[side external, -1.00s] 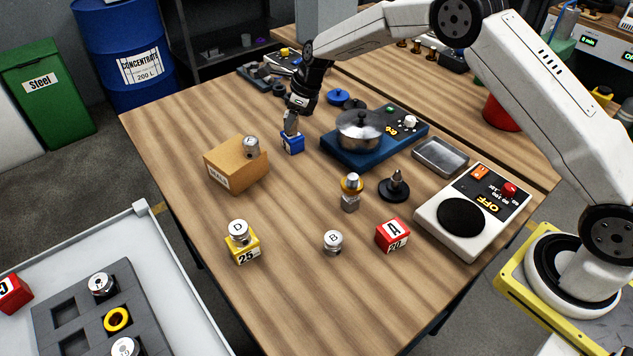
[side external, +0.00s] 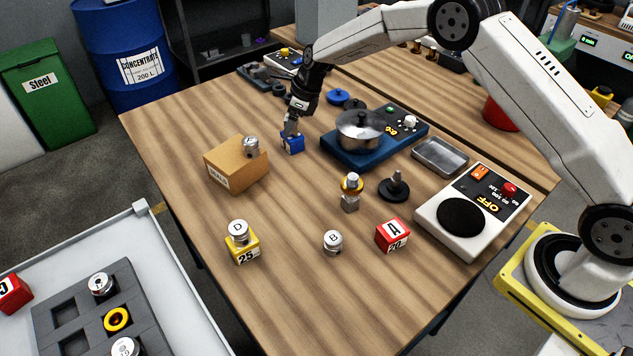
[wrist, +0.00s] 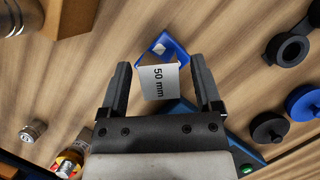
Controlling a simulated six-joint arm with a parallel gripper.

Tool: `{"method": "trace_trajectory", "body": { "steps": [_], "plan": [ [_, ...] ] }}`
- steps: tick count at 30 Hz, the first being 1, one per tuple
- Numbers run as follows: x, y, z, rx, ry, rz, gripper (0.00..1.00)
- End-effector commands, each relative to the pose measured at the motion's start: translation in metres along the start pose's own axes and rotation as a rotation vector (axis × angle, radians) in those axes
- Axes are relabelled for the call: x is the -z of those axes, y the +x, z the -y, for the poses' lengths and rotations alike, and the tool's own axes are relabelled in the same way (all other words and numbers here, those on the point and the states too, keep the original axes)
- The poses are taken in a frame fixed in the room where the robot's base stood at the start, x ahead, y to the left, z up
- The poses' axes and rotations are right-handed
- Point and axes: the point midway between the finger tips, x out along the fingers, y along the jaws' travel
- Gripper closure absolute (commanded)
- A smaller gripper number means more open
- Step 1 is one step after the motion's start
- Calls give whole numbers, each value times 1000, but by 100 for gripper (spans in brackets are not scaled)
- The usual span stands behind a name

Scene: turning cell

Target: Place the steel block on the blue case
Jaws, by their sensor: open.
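The steel block (wrist: 159,82), a grey block marked "50 mm", stands between my fingers in the wrist view. The blue case (wrist: 176,50) shows behind and beneath it; in the side view the case (side external: 293,145) sits on the table under my gripper (side external: 291,130). The block appears to rest on the case's top, though the contact itself is hidden. My gripper (wrist: 162,88) is open, with a finger on each side of the block and a visible gap to each. In the side view my fingers largely hide the block.
A cardboard box (side external: 236,168) with a weight on top stands left of the case. A blue hotplate (side external: 350,155) with a pot (side external: 360,128) stands close on the right.

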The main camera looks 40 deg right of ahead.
Motion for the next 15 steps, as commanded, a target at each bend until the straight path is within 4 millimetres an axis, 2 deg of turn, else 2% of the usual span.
{"method": "trace_trajectory", "body": {
  "steps": [8,15],
  "plan": [
    [-1,-13,0,0,0,0,18],
    [-1,-41,1,2,0,2,18]
  ]
}}
